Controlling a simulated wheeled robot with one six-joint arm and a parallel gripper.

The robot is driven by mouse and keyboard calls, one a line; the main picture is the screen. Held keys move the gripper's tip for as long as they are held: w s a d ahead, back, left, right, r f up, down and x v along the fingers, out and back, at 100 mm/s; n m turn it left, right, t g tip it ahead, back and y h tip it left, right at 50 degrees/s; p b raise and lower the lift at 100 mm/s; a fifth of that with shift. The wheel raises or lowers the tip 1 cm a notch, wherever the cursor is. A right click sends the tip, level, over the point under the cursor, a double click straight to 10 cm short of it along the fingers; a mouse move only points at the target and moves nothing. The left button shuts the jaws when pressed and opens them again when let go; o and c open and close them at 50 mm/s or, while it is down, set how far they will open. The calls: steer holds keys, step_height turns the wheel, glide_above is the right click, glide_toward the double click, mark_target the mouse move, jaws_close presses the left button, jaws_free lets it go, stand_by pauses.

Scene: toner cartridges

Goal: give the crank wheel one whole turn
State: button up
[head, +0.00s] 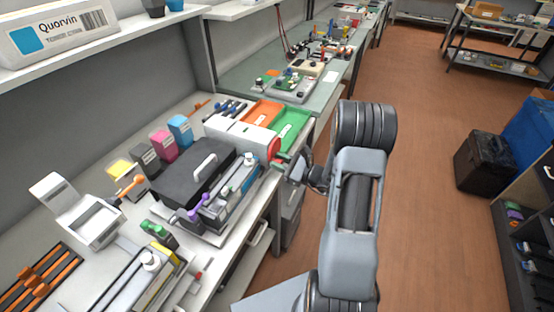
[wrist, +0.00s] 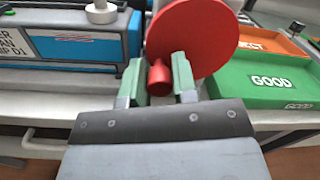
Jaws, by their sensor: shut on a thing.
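The crank wheel (wrist: 208,38) is a red disc standing upright at the bench's front edge in the wrist view. A short red handle knob (wrist: 159,78) sticks out from its lower left part toward me. My gripper (wrist: 160,80) has its two green fingers on either side of this knob and is shut on it. In the head view the red wheel (head: 274,149) shows at the end of a white machine (head: 238,137). My gripper (head: 284,159) is there beside it, partly hidden by my arm.
A green tray marked GOOD (wrist: 270,82) and an orange tray (wrist: 264,43) lie right of the wheel. A blue and grey cartridge (wrist: 80,45) lies to the left. A drawer handle (wrist: 40,143) projects below the bench edge.

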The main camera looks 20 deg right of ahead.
steer(key=shift+s+a+r+m+p, duration=0.1)
steer(key=shift+r+m+p, duration=0.15)
steer(key=shift+m+p, duration=0.45)
steer(key=shift+s+r+m+p, duration=0.1)
steer(key=shift+r+m+p, duration=0.15)
steer(key=shift+m, duration=0.75)
steer(key=shift+m, duration=0.3)
steer(key=o, duration=0.9)
steer(key=b+v, duration=0.2)
steer(key=v, duration=1.1)
steer(key=shift+s, duration=0.35)
